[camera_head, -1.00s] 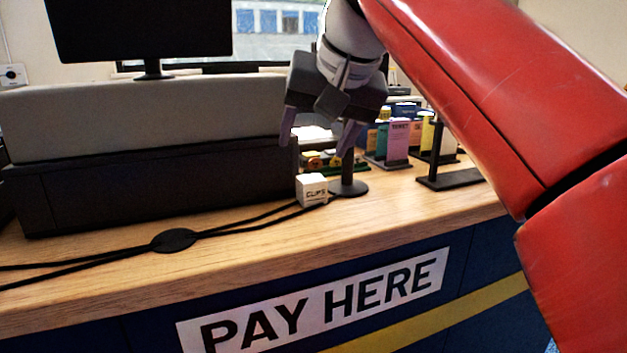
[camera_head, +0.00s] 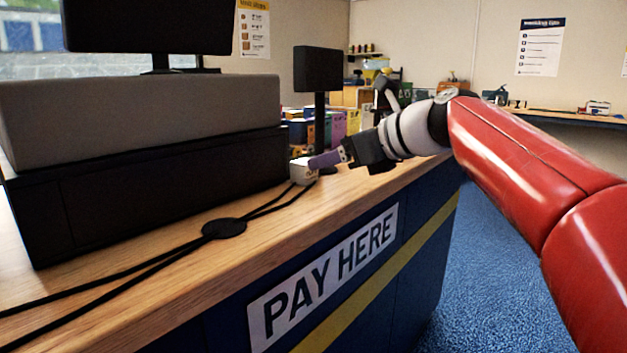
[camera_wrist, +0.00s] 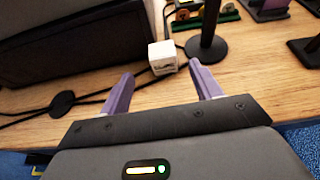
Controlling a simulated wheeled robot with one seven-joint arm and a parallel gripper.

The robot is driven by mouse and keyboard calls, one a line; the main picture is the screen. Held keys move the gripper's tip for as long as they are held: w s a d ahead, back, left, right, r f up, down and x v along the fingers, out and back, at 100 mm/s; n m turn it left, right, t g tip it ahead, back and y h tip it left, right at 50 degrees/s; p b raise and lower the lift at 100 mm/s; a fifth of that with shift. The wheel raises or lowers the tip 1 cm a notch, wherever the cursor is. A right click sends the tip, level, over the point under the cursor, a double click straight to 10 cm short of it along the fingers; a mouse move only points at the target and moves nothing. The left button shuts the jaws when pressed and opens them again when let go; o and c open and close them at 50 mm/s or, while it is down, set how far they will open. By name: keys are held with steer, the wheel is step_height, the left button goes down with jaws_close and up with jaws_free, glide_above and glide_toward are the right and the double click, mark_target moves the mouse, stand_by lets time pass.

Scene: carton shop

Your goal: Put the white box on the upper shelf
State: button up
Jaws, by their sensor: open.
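The white box (camera_wrist: 162,58) is a small cube with dark print on one side. It sits on the wooden counter (camera_wrist: 150,97) beside the round base of a black stand. In the wrist view it lies ahead of my gripper (camera_wrist: 162,88), between the lines of the two purple fingers and apart from them. My gripper is open and empty. In the head view the fingers (camera_head: 325,159) partly cover the white box (camera_head: 300,172). No shelf that is clearly the upper shelf can be made out.
A black cabinet with a grey top (camera_head: 150,110) fills the counter's left side. Black cables run through a round black disc (camera_head: 223,228) along the counter. A black stand with a screen (camera_head: 318,70) and several colourful cartons (camera_head: 345,122) stand behind the box. Blue floor lies right of the counter.

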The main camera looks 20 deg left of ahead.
mark_target(300, 172)
steer(key=x, duration=0.2)
steer(key=shift+w+a+f, duration=0.15)
steer(key=shift+w, duration=0.05)
steer(key=x, duration=0.5)
steer(key=shift+w+f, duration=0.1)
steer(key=shift+f, duration=0.1)
steer(key=c, duration=1.2)
steer(key=shift+o, duration=0.2)
steer(key=shift+r, duration=0.15)
